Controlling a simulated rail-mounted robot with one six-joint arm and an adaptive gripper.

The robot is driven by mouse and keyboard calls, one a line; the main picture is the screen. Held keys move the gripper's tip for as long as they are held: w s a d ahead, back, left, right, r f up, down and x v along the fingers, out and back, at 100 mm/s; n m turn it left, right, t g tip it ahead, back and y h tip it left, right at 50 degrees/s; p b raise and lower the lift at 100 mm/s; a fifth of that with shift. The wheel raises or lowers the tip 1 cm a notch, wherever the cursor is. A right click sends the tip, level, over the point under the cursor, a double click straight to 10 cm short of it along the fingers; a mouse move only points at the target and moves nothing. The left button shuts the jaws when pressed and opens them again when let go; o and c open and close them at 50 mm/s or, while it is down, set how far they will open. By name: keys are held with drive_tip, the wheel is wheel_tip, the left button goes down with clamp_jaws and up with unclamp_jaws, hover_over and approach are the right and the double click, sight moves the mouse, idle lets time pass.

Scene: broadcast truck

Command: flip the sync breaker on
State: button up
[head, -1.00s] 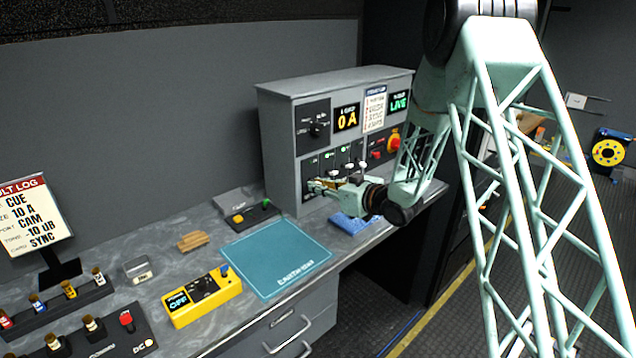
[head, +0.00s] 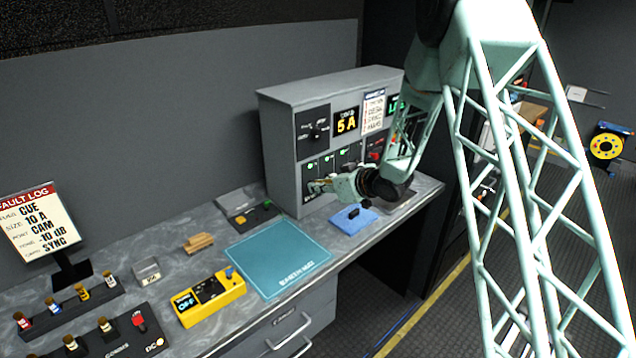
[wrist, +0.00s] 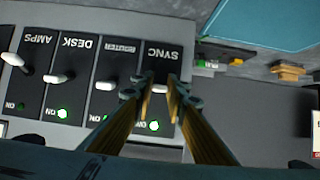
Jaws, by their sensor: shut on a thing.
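The sync breaker (wrist: 158,90) is at the right end of the breaker row in the wrist view, under the SYNC label. Its pale lever lies between my fingertips (wrist: 161,82), which are shut on it. The green light (wrist: 154,126) on the sync breaker's ON side is lit. In the head view, my gripper (head: 314,187) is at the lower left of the grey breaker cabinet (head: 278,140) and hides the sync lever there.
The router (wrist: 105,85) and desk (wrist: 60,78) levers are close by, with green lights lit; the amps light (wrist: 20,105) looks dark. The meter (head: 346,123) reads 5 A. A blue mat (head: 280,258), yellow tester (head: 210,297) and blue cloth (head: 354,219) lie on the bench.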

drive_tip(key=shift+r+g+h+p, duration=0.4)
drive_tip(key=shift+h+p, duration=0.1)
drive_tip(key=shift+p, duration=1.85)
drive_tip(key=shift+f+g+p, duration=0.1)
drive_tip(key=shift+g+p, duration=0.2)
drive_tip(key=shift+p, duration=0.5)
drive_tip(key=o, duration=0.9)
drive_tip(key=shift+c, duration=0.2)
drive_tip(key=v, duration=1.2)
drive_tip(key=shift+a, duration=0.25)
